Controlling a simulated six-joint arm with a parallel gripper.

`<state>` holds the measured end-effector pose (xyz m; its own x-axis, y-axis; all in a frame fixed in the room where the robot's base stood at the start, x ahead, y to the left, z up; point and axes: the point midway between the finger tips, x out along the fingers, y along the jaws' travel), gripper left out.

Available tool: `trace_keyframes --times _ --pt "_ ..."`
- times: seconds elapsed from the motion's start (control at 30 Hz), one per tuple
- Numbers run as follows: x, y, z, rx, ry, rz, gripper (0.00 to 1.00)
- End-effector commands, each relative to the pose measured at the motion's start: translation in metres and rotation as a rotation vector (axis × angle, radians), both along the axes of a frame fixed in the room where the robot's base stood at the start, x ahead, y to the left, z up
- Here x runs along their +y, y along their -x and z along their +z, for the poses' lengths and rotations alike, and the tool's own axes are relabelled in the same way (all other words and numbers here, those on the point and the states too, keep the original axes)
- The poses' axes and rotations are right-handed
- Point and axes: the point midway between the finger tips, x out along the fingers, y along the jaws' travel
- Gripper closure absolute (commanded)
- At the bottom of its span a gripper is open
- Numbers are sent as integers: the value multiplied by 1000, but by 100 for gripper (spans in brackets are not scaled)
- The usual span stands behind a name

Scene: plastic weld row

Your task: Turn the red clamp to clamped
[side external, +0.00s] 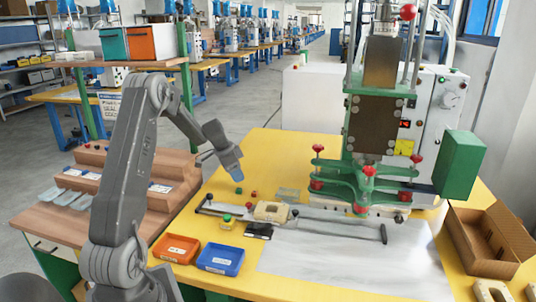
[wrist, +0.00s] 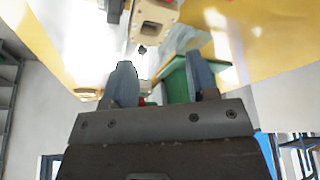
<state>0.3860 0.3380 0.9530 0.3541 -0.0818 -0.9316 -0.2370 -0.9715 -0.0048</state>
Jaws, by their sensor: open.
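Red-topped clamp knobs stand on the green fixture at the foot of the press: a left one (side external: 318,150), a front one (side external: 342,186) and a right one (side external: 414,160). I cannot tell which is the red clamp, nor its setting. My gripper (side external: 232,170) is in the air above the yellow table, left of the fixture and apart from it. In the wrist view its two fingers (wrist: 162,82) are spread with nothing held. A small red patch and a green shape show beyond them, too hidden to identify.
A beige part (side external: 270,212) sits on a grey rail in front of the press. Small red (side external: 253,194) and green (side external: 239,191) pieces lie near my gripper. Orange (side external: 176,248) and blue (side external: 220,259) trays are at front left. An open cardboard box (side external: 490,240) is at right.

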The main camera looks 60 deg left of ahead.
Motion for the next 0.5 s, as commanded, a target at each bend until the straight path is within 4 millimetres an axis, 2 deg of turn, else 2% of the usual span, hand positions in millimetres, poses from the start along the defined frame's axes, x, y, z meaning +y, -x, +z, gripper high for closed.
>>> trace_keyframes --times 0.2,0.5 --pt "-31 -17 26 31 -27 -84 47" --pt "-75 -32 59 86 -77 -189 47"
